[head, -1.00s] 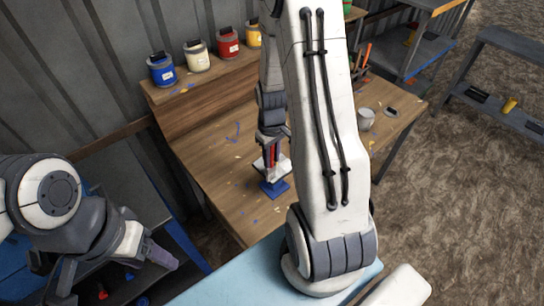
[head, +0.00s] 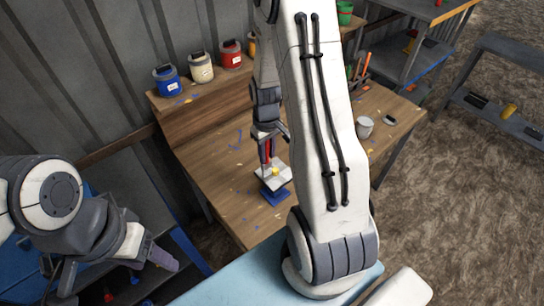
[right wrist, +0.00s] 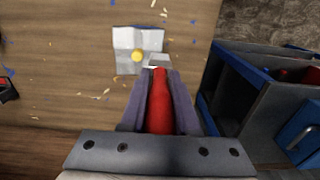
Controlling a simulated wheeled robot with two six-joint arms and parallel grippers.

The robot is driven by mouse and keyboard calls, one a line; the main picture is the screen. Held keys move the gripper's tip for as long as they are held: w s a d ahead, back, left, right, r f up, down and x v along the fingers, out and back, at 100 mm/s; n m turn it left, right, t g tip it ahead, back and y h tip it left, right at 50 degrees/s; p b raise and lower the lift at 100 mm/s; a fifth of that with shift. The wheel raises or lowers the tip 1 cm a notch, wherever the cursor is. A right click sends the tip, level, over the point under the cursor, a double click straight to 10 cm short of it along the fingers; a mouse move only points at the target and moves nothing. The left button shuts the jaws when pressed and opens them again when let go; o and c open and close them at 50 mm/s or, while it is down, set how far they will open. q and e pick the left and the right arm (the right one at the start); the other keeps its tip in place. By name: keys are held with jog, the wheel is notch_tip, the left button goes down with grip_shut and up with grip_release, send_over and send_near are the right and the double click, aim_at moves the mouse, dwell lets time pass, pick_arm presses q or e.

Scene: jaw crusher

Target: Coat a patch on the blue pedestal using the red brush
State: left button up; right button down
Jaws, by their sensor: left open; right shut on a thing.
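The blue pedestal (head: 277,197) stands on the wooden table with a pale, folded-looking sheet or plate (head: 284,177) on top. A round yellow spot (head: 275,171) sits on that pale top. The pale top (right wrist: 124,66) and yellow spot (right wrist: 138,56) also show in the right wrist view, where the blue part is hidden. My right gripper (head: 267,148) is shut on the red brush (right wrist: 160,108), which points down beside the far left edge of the pale top. I cannot tell if its tip touches. My left gripper (head: 115,278) is open and empty at lower left.
Blue (head: 168,82), cream (head: 200,70) and red (head: 231,56) paint pots stand on the raised back ledge. A grey cup (head: 364,127) is at the table's right. Paint flecks mark the wooden table (head: 215,178). My right arm hides part of the table.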

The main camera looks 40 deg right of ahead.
jog(key=shift+w+a+f, duration=0.1)
jog(key=shift+w, duration=1.25)
jog(key=shift+w+a+f, duration=0.1)
jog(key=shift+w, duration=1.25)
jog(key=shift+f+b, duration=1.1)
jog(key=shift+f, duration=0.6)
jog(key=shift+f+b, duration=0.35)
jog(key=shift+f, duration=0.15)
jog(key=shift+d, duration=0.1)
